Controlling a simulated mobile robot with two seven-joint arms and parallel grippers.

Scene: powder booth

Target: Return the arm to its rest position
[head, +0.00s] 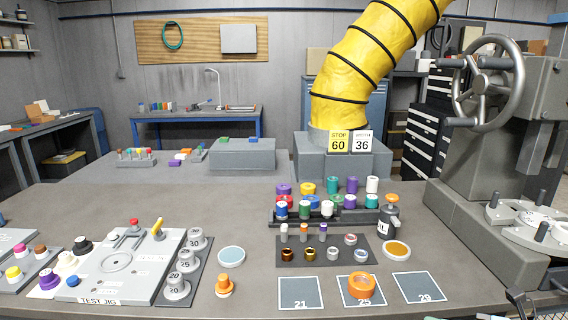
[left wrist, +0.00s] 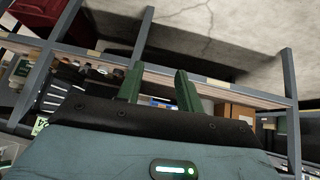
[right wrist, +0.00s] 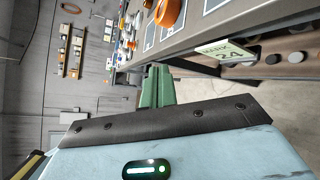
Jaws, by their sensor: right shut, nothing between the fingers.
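My left gripper (left wrist: 160,88) shows in the left wrist view with its two green fingers apart and nothing visible between them. Behind it are a shelf frame and bare floor. My right gripper (right wrist: 157,85) shows in the right wrist view with its green fingers together and empty. It appears beside the edge of the workbench (right wrist: 205,42), apart from the things on the bench. I cannot make out either gripper in the head view.
The bench (head: 120,200) carries a test jig (head: 120,265), an orange ring (head: 362,285) on a square mat, a rack of coloured spools (head: 345,212) and a dark bottle (head: 388,218). A handwheel machine (head: 487,80) stands at right. A yellow duct (head: 365,65) rises behind.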

